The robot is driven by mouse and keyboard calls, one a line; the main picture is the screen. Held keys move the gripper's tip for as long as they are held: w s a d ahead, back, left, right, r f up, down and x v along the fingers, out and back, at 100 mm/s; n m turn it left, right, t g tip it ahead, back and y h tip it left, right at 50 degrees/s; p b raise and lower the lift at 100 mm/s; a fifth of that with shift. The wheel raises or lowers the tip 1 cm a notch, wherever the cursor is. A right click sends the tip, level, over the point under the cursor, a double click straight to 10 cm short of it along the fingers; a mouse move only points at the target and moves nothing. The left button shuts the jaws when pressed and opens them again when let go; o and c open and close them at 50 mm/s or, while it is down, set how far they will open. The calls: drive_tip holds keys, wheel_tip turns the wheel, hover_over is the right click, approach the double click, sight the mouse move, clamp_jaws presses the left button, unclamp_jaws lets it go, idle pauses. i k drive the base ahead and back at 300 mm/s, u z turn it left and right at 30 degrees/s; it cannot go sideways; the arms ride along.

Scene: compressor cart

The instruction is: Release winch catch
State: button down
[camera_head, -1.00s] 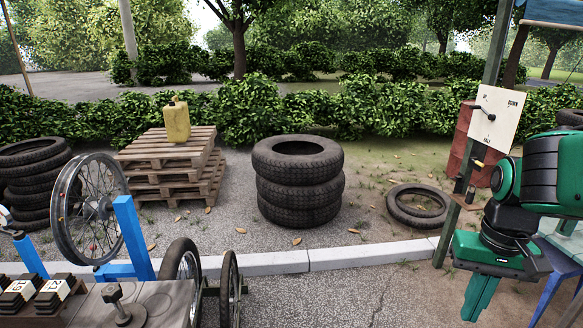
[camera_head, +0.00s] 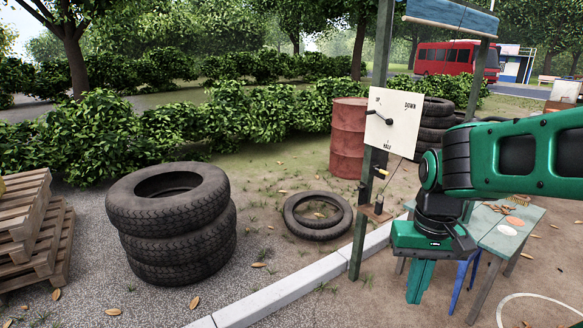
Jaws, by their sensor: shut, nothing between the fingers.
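Below the panel a small yellow-tipped handle (camera_head: 380,173) sticks out from the post. Lower still, a small bracket (camera_head: 375,212) holds a dark upright piece. I cannot tell which of these parts is the winch catch. My gripper (camera_head: 420,290) points down, shut and empty, to the right of the post and below the panel, apart from both.
A table (camera_head: 523,222) with small items stands behind my arm at right. A red barrel (camera_head: 347,140) stands behind the post. Stacked tyres (camera_head: 170,225) and a flat tyre pair (camera_head: 317,214) lie left of it. A kerb (camera_head: 290,290) runs to the post's foot.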

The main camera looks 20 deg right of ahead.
sight(377, 166)
drive_tip(key=z, duration=0.45)
drive_tip(key=i, duration=1.65)
drive_tip(key=z, duration=0.45)
